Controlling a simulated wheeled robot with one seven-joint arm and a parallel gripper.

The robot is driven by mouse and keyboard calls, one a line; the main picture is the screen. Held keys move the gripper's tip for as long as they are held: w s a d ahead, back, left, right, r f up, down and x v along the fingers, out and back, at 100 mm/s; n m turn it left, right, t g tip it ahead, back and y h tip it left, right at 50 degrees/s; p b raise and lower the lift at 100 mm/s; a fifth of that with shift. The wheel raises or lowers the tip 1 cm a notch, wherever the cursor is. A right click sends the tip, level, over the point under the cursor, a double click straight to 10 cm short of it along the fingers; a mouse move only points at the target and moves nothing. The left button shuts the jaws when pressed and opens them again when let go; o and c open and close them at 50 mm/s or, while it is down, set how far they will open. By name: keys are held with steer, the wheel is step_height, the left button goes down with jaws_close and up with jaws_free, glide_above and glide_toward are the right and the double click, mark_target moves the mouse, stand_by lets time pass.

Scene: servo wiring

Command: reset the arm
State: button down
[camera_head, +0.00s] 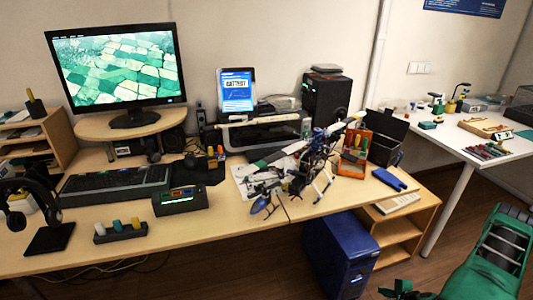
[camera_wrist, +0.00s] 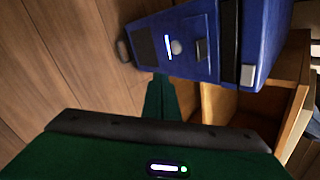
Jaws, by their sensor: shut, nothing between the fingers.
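My gripper (camera_wrist: 160,80) shows in the wrist view as narrow green fingers close together beyond the dark green wrist housing. It is shut and empty. It points at the floor beside the blue computer tower, and nothing is seen touching it. In the head view my green arm (camera_head: 492,262) is at the lower right, in front of the desk and cut off by the frame. A small dark green part of it (camera_head: 402,290) shows at the bottom edge; the fingertips are not clear there.
The blue computer tower (camera_head: 340,255) stands under the desk; it also shows in the wrist view (camera_wrist: 205,45). A wooden shelf (camera_head: 405,235) stands right of it. A model helicopter (camera_head: 290,175) sits on the desk. A white table (camera_head: 470,140) is at the right. Open wooden floor lies between.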

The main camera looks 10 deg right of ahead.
steer(key=w+r+n+g+y, duration=0.1)
steer(key=w+r+n+g, duration=0.15)
steer(key=r, duration=0.65)
steer(key=w+r+n+g, duration=0.15)
steer(key=r+n, duration=0.25)
steer(key=r, duration=0.6)
steer(key=s+a+r+n+g, duration=0.1)
steer(key=a+r+n, duration=0.1)
steer(key=r, duration=0.8)
steer(key=a+r+n+g, duration=0.1)
steer(key=a+r+n, duration=0.2)
steer(key=r, duration=0.6)
steer(key=s+a+r+n+g+h, duration=0.1)
steer(key=s+a+r, duration=0.35)
steer(key=r, duration=0.35)
steer(key=s+a+r+n+g+h, duration=0.1)
steer(key=s+a+r, duration=0.35)
steer(key=r, duration=0.35)
steer(key=s+a+r, duration=0.3)
steer(key=s+a, duration=0.1)
steer(key=s, duration=0.3)
steer(key=s+a+r+n, duration=0.1)
steer(key=s+a+r, duration=0.3)
steer(key=s, duration=0.4)
steer(key=shift+r+y, duration=0.25)
steer(key=shift+y, duration=0.05)
steer(key=shift+w+n, duration=0.1)
steer(key=shift+n, duration=0.15)
